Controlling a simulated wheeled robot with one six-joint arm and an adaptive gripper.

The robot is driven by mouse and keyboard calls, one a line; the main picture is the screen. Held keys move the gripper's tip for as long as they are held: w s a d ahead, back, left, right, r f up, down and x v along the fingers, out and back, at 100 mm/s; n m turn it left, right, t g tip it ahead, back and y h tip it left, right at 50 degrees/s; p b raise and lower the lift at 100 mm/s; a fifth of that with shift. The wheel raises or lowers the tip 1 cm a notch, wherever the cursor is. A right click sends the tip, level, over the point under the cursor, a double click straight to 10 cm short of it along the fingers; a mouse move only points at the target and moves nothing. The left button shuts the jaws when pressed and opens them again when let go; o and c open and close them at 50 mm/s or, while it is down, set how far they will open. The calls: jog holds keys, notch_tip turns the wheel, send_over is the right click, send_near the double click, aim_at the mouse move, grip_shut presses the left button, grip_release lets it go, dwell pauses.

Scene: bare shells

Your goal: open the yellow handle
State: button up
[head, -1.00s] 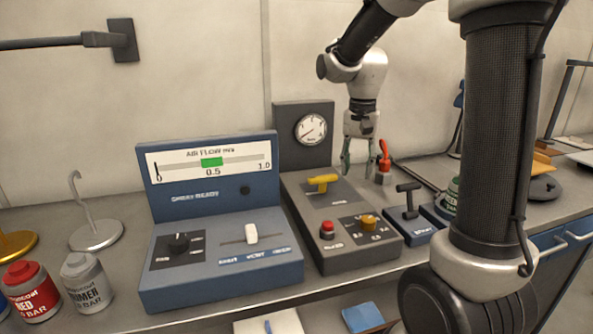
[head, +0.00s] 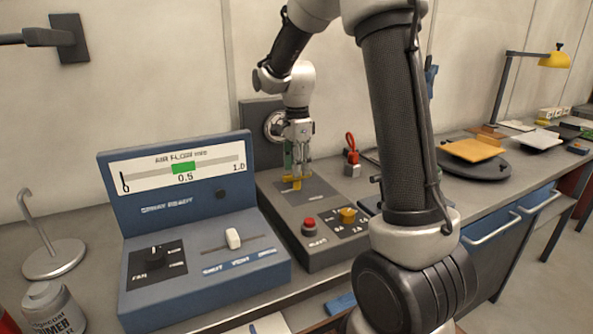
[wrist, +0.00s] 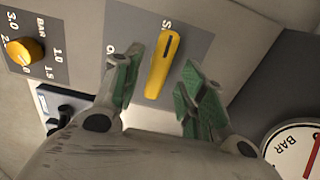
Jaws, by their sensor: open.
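The yellow handle (head: 291,184) sits on the dark top plate of the grey control box (head: 309,242), partly hidden by my gripper in the head view. In the wrist view the yellow handle (wrist: 164,66) lies just ahead of and between the green-padded fingers. My gripper (head: 297,176) points down over the handle; in the wrist view its fingers (wrist: 158,85) are apart, one on each side of the handle. I cannot tell whether they touch it.
A red button (head: 309,223) and a yellow knob (head: 348,215) are on the same box. A gauge (wrist: 297,150) stands close behind it. The blue air-flow console (head: 205,276) is left, and a red-looped object (head: 351,155) is right.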

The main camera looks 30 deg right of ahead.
jog(key=shift+f, duration=0.95)
grip_shut()
